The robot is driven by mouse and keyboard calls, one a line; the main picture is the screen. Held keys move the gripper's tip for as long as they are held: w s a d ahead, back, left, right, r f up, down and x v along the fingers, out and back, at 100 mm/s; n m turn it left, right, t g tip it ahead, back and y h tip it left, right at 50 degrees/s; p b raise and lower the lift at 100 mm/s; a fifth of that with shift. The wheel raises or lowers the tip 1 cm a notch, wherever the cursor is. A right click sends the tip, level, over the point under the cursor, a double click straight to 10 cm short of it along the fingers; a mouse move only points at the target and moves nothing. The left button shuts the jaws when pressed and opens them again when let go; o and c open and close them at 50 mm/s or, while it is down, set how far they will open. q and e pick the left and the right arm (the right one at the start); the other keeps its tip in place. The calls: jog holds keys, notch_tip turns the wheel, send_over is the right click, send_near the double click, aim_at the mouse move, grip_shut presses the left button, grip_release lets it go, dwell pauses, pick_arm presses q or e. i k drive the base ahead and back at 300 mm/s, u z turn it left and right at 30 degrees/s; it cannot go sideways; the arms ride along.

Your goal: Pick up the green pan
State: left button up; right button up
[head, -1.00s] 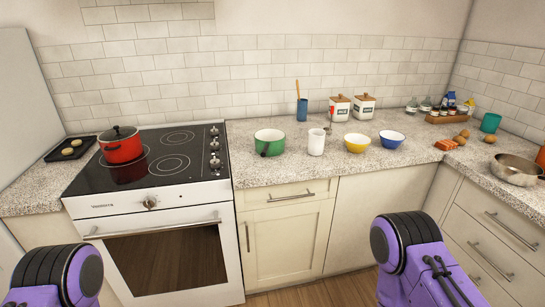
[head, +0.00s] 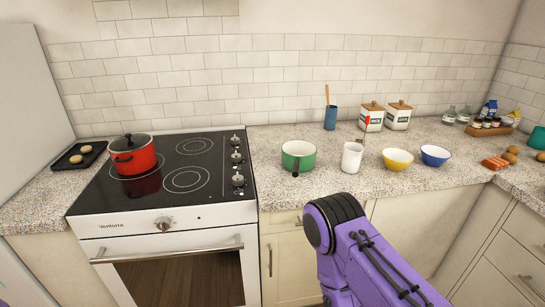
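The green pan (head: 298,157) is a small pot with a pale inside and a dark handle end facing me. It stands upright on the speckled counter (head: 278,187), just right of the stove. My purple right arm rises in front of the lower cabinets, below and right of the pan and apart from it. Its gripper fingers do not show. My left gripper is out of view; only a sliver of purple shows at the lower left edge.
A white cup (head: 351,158) stands close right of the pan, then a yellow bowl (head: 397,159) and a blue bowl (head: 434,155). A red lidded pot (head: 133,156) sits on the black stove top (head: 205,178). Counter in front of the pan is clear.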

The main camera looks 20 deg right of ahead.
aim_at(296, 165)
jog(key=z, duration=0.25)
jog(key=i, duration=0.5)
jog(key=z, duration=0.55)
